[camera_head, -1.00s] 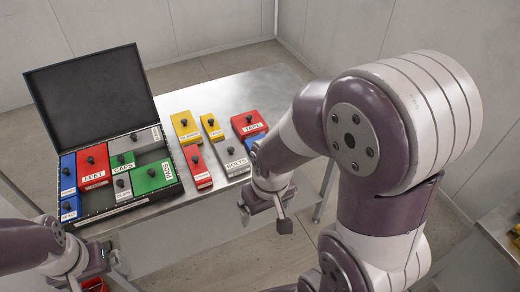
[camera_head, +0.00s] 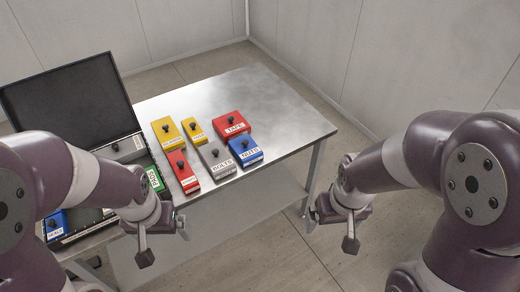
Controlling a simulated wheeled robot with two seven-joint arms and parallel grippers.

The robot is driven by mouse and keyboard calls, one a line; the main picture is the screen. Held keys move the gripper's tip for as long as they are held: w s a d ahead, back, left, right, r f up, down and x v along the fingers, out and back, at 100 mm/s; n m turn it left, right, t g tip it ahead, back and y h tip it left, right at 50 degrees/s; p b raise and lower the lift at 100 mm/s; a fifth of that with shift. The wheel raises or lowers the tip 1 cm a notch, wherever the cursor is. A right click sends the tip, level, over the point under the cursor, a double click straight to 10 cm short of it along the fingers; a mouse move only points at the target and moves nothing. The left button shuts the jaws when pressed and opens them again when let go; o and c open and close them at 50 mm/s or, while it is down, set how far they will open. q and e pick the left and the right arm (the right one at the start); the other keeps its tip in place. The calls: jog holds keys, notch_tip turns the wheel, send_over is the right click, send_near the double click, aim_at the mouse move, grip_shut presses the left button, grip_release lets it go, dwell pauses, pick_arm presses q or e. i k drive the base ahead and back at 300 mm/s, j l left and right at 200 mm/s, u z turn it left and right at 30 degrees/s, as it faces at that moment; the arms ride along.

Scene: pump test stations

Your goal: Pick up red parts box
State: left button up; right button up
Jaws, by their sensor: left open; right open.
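A red box labelled TAPE (camera_head: 231,124) with a black knob lies at the back right of the group of boxes on the metal table. A narrower red box (camera_head: 183,173) lies at the front left of that group, its label hard to read. My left gripper (camera_head: 164,238) is open and empty, in front of the table's near edge and nearer to me than the narrow red box. My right gripper (camera_head: 331,229) is open and empty, right of the table and apart from all boxes. My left arm hides much of the open case, including any red box inside.
The black case's raised lid (camera_head: 72,101) stands at the left; a green box (camera_head: 153,178) and a blue box (camera_head: 56,224) show in it. Two yellow boxes (camera_head: 166,134), a grey box (camera_head: 217,160) and a blue box (camera_head: 245,150) flank the red ones. The table's back right (camera_head: 285,120) is bare.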

aim_at(226, 126)
jog(key=i+l+u, duration=0.1)
jog(key=i+l, duration=0.3)
jog(key=i+l+u, duration=0.15)
jog(key=i+l, duration=0.35)
jog(key=i+l+u, duration=0.1)
jog(key=i+l, duration=0.3)
jog(key=i+l+u, duration=0.1)
jog(key=i+l, duration=0.25)
jog(key=l, duration=0.3)
